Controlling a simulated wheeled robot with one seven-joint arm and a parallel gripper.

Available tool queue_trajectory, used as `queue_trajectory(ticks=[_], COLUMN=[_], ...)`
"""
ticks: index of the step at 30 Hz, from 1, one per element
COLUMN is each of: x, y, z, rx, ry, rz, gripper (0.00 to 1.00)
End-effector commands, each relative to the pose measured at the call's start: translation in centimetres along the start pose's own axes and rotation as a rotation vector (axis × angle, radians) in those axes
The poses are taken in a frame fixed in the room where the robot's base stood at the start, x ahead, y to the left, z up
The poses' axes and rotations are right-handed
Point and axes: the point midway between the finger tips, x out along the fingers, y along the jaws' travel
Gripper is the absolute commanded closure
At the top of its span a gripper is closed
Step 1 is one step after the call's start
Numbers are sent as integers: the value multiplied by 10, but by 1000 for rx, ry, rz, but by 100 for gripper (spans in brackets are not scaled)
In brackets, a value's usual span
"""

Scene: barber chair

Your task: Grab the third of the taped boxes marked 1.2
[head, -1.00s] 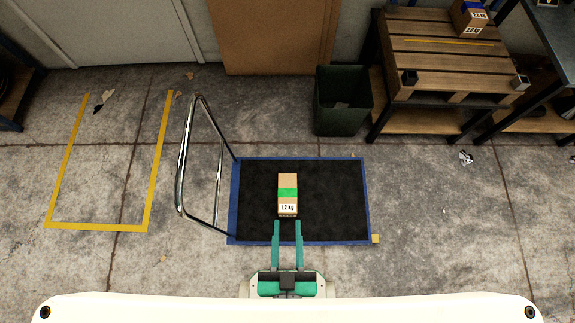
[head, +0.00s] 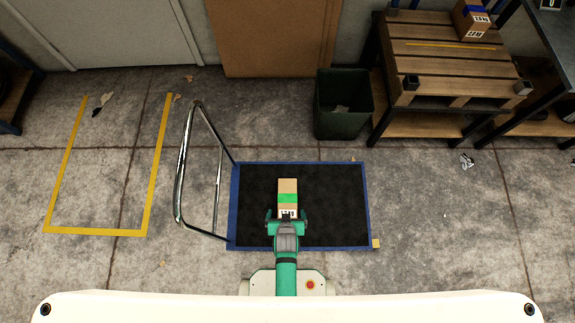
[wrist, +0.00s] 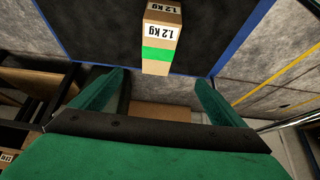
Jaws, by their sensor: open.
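A brown cardboard box with green tape (head: 287,197) stands on the black deck of a blue-edged platform cart (head: 335,205). Its white label is partly hidden by my gripper in the head view. In the wrist view the box (wrist: 157,55) is ahead of and between my fingers, and its labels read 1.2 kg. My gripper (head: 288,217) is at the near end of the box in the head view. In the wrist view my gripper (wrist: 160,90) is open, with its two green fingers apart and nothing between their tips.
A chrome cart handle (head: 182,165) rises at the deck's left end. A dark green bin (head: 342,115) stands behind the cart. A pallet-topped table (head: 440,60) at the back right holds a box with blue tape (head: 474,20). The deck around the green-taped box is clear.

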Motion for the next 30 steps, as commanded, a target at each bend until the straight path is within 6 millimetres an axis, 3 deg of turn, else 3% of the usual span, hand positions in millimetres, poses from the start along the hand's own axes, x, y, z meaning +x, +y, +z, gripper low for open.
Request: queue_trajectory(ticks=[1, 6, 12, 21, 30], x=[20, 72, 109, 123, 147], y=[1, 2, 3, 4, 5], z=[-6, -14, -35, -56, -42], rx=[1, 1, -1, -1, -1], ry=[-42, -209, -395, -549, -566], rz=[1, 1, 3, 6, 6], gripper=[6, 6, 6, 6, 6])
